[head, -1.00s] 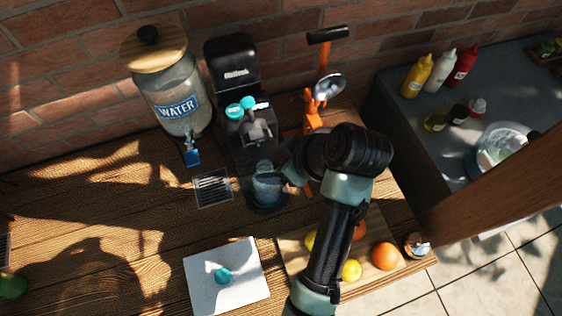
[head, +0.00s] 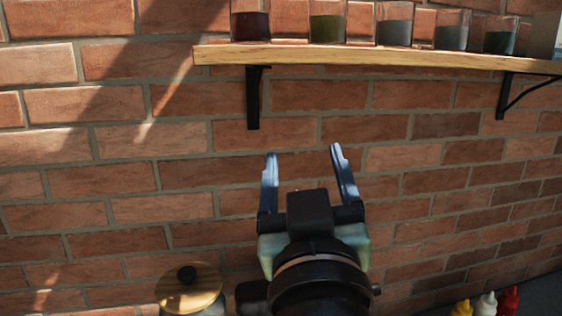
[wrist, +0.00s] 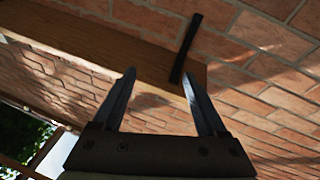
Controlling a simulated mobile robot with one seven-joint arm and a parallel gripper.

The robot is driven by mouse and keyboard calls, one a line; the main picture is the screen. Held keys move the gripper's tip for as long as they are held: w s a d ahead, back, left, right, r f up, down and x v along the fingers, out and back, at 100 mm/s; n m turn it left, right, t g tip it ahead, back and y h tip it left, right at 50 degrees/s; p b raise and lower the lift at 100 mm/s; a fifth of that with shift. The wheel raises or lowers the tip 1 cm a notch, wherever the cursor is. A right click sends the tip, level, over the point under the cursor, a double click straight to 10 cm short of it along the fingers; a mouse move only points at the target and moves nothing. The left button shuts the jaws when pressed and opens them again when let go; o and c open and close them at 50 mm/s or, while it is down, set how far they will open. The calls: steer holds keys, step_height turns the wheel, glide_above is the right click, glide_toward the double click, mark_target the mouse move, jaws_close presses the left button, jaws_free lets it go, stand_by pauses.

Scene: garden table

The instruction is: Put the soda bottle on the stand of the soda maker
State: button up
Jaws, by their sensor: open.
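My gripper (head: 303,160) is raised in front of the brick wall, its two fingers spread, open and empty. It also shows in the wrist view (wrist: 159,80), pointing at the underside of the shelf. The soda bottle and the soda maker are out of view in both current frames.
A wooden shelf (head: 380,58) on black brackets (head: 254,98) holds several glass jars (head: 327,28) above my gripper. The lidded water dispenser (head: 190,288) shows at the bottom left. Squeeze bottles (head: 486,303) stand at the bottom right. The brick wall (head: 140,180) is bare between.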

steer(key=s+a+r+m+t, duration=0.1)
steer(key=s+a+r+t, duration=0.1)
steer(key=s+r+t, duration=0.4)
steer(key=s+r, duration=0.4)
steer(key=r, duration=0.3)
steer(key=shift+a+r+m, duration=0.35)
steer(key=shift+r+m, duration=0.05)
